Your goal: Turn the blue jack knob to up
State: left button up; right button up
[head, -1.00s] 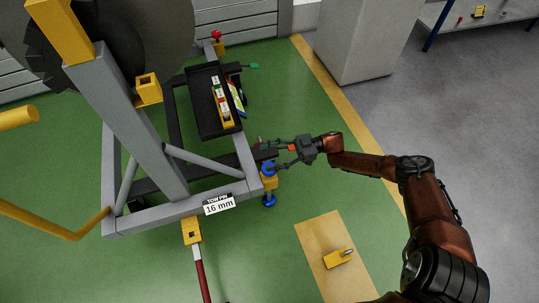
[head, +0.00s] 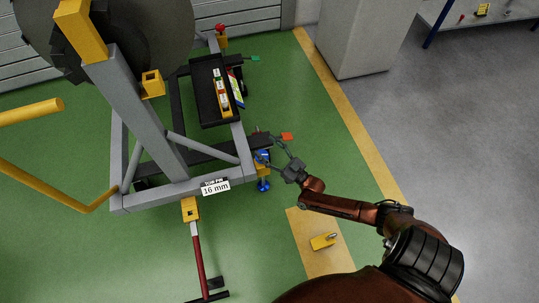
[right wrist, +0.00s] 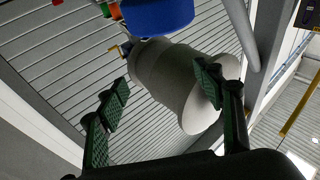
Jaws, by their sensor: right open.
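The blue jack knob (head: 262,156) is at the near right corner of the grey engine stand (head: 150,197). Its yellow jack body (head: 264,171) and blue foot (head: 263,186) show below it. My right gripper (head: 273,151) is open, just right of the knob in the head view. In the right wrist view, the blue knob (right wrist: 157,16) is at the top edge, partly cut off. It lies beyond the spread green-padded fingers (right wrist: 165,90), not between them. I cannot tell whether a finger touches it. My left gripper is not in view.
An orange tag (head: 287,136) is close to my right fingers. A black tray (head: 208,92) is on the stand above. A red tow bar (head: 199,256) lies in front. A yellow block (head: 322,241) lies on the tan mat (head: 305,222).

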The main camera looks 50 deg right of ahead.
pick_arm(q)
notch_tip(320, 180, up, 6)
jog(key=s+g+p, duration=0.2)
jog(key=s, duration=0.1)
pick_arm(e)
jog(key=s+a+f+m+g+h, duration=0.4)
jog(key=s+f+h, duration=0.1)
jog(key=f, duration=0.2)
jog(key=b+x, duration=0.1)
jog(key=x, duration=0.3)
jog(key=b+x, duration=0.1)
jog(key=x, duration=0.1)
jog(key=shift+w+d+b, duration=0.1)
jog(key=shift+d+b, duration=0.25)
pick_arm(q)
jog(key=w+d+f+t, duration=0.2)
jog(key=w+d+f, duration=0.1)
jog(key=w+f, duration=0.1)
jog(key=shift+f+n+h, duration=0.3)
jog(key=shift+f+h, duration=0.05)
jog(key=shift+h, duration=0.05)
pick_arm(e)
jog(key=shift+w+d+r, duration=0.15)
jog(key=shift+w+r, duration=0.1)
jog(key=shift+w, duration=0.2)
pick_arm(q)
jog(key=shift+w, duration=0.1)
